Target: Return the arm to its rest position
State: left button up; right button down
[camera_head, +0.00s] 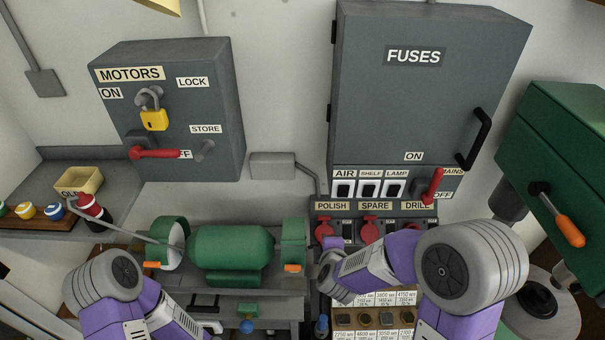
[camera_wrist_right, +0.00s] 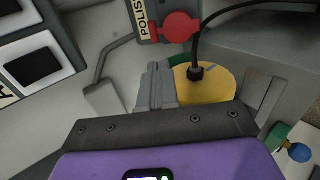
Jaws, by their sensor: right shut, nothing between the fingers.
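My right arm (camera_head: 470,265) reaches in from the right in the head view. Its purple forearm lies in front of the lower edge of the switch panel and covers part of it. My right gripper (camera_wrist_right: 157,88) shows in the wrist view, its grey fingers shut together and empty. A yellow round part (camera_wrist_right: 215,84) with a black cable is just beyond and right of the fingertips; I cannot tell whether they touch. My left arm (camera_head: 110,280) is at the lower left in the head view, and its gripper is out of view.
A green bench grinder (camera_head: 232,247) stands between the arms. Red sockets (camera_head: 370,230) under POLISH, SPARE and DRILL are close to my right forearm. The fuse cabinet (camera_head: 420,110), motors box (camera_head: 170,90) and green machine (camera_head: 560,150) stand around.

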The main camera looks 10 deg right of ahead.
jog(key=s+f+m+g+y+b, duration=0.1)
jog(key=s+f+m+b, duration=0.15)
jog(key=f, duration=0.55)
jog(key=s+f+m+g+y+b, duration=0.1)
jog(key=f+m+g+b, duration=0.15)
jog(key=f, duration=0.45)
jog(key=s+a+f+m+g+y+b, duration=0.2)
jog(key=s+f+m+b, duration=0.3)
jog(key=f, duration=0.7)
jog(key=s+a+f+m+g+y+b, duration=0.2)
jog(key=s+f+m, duration=0.6)
jog(key=s+f, duration=0.4)
jog(key=a+f+g+b, duration=0.1)
jog(key=g+b, duration=0.1)
jog(key=shift+s+a+m+g+b, duration=0.2)
jog(key=shift+s+m+g+b, duration=0.15)
jog(key=shift+m+b, duration=0.05)
